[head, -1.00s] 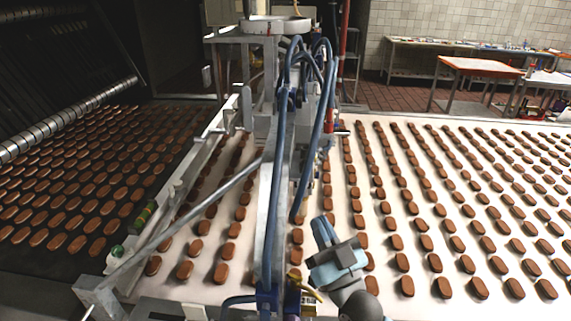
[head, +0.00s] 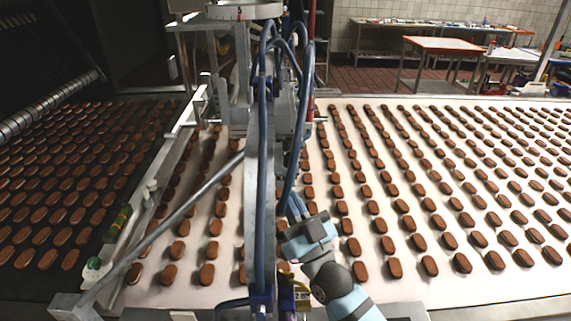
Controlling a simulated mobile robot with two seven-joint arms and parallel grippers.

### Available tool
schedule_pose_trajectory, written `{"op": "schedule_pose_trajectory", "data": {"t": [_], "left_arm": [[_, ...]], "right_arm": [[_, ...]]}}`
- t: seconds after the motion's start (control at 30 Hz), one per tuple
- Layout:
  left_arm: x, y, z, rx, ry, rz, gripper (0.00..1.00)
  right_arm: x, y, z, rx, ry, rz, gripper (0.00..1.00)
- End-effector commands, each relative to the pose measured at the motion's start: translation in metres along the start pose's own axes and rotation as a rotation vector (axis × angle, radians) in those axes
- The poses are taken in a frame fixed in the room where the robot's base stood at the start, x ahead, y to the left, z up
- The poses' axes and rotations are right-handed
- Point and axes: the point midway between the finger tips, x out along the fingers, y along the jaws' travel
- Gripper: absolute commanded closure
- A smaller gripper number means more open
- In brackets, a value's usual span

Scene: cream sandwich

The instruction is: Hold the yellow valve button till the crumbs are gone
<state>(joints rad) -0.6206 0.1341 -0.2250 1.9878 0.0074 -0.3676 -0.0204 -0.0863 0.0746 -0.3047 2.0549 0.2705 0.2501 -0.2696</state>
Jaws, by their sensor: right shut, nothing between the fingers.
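A yellow part (head: 301,294) with a small label sits low in the head view, beside blue fittings (head: 261,300) at the foot of the metal post. I take it for the yellow valve button, but it is small and partly hidden. My right gripper (head: 294,204) is shut and empty. It is above the yellow part in the picture, close to the right of the post and blue hoses, pointing up and away. I cannot tell whether it touches the post or hoses. Crumbs cannot be made out. My left gripper is not in view.
Rows of brown biscuits lie on the white belt (head: 330,281) and on a dark belt (head: 92,262) at the left. Blue hoses (head: 290,150) and the metal post (head: 251,200) crowd the middle. A slanting grey bar (head: 165,228) crosses the left side. Tables (head: 457,43) stand behind.

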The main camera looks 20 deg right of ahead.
Motion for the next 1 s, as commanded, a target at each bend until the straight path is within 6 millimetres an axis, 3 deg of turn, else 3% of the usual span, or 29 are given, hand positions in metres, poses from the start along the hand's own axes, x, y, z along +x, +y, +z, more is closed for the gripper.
{"op": "schedule_pose_trajectory", "data": {"t": [0.6, 1.0], "left_arm": [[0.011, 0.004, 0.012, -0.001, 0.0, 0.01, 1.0], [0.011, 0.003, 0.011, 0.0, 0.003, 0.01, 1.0]], "right_arm": [[0.051, 0.038, 0.038, -0.002, 0.0, -0.001, 1.0], [0.059, 0.043, 0.043, 0.0, 0.0, 0.0, 1.0]]}}
